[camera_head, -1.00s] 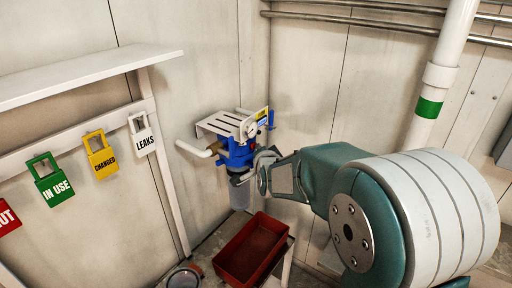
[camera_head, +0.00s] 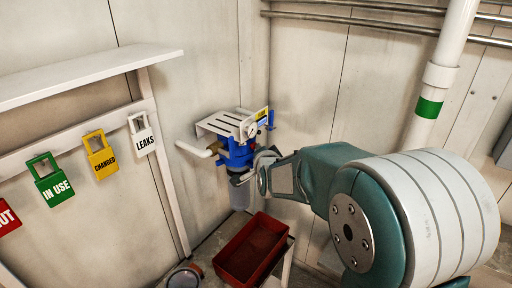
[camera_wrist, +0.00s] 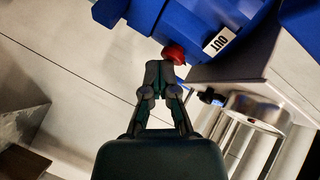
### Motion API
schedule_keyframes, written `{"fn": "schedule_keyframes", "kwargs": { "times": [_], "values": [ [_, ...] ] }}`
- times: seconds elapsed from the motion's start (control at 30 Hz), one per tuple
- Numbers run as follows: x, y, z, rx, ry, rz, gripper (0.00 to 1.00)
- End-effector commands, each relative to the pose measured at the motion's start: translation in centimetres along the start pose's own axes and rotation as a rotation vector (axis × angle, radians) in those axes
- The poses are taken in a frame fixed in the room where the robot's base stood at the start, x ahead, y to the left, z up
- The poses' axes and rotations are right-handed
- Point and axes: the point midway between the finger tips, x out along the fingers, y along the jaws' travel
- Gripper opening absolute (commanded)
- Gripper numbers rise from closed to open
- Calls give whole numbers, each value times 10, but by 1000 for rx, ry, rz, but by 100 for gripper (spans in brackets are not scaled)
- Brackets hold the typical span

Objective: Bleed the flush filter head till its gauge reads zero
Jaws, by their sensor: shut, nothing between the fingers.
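The blue flush filter head (camera_head: 238,157) is fixed on the wall under a slotted white bracket, with a clear bowl (camera_head: 240,195) below it. A small round gauge (camera_head: 250,130) faces out at the bracket's right end; its reading is too small to make out. In the wrist view the blue head (camera_wrist: 222,22) fills the top, with a white OUT label (camera_wrist: 218,41) and a red button-like knob (camera_wrist: 174,54) on its underside. My gripper (camera_wrist: 160,68) is shut and empty, its tips right beside the red knob; I cannot tell whether they touch. My gripper (camera_head: 237,179) also shows beside the head's lower front.
A red tray (camera_head: 228,267) stands on a bench below the filter. A white pipe (camera_head: 192,149) sticks out left of the head. Tags reading IN USE (camera_head: 54,184), CHANGED (camera_head: 102,158) and LEAKS (camera_head: 144,138) hang from the left rail, under a shelf (camera_head: 85,80).

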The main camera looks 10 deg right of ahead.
Motion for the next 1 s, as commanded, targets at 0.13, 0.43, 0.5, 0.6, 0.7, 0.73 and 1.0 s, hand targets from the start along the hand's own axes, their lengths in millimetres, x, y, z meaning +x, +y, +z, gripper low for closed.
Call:
{"fn": "schedule_keyframes", "kwargs": {
  "times": [0.13,0.43,0.5,0.6,0.7,0.73,1.0],
  "values": [
    [0,0,0,0,0,-1,0],
    [0,0,0,0,0,-1,0],
    [0,0,0,0,0,-1,0],
    [0,0,0,0,0,-1,0],
    [0,0,0,0,0,0,0],
    [0,0,0,0,0,0,0],
    [-8,6,-6,0,1,1,0]
  ]
}}
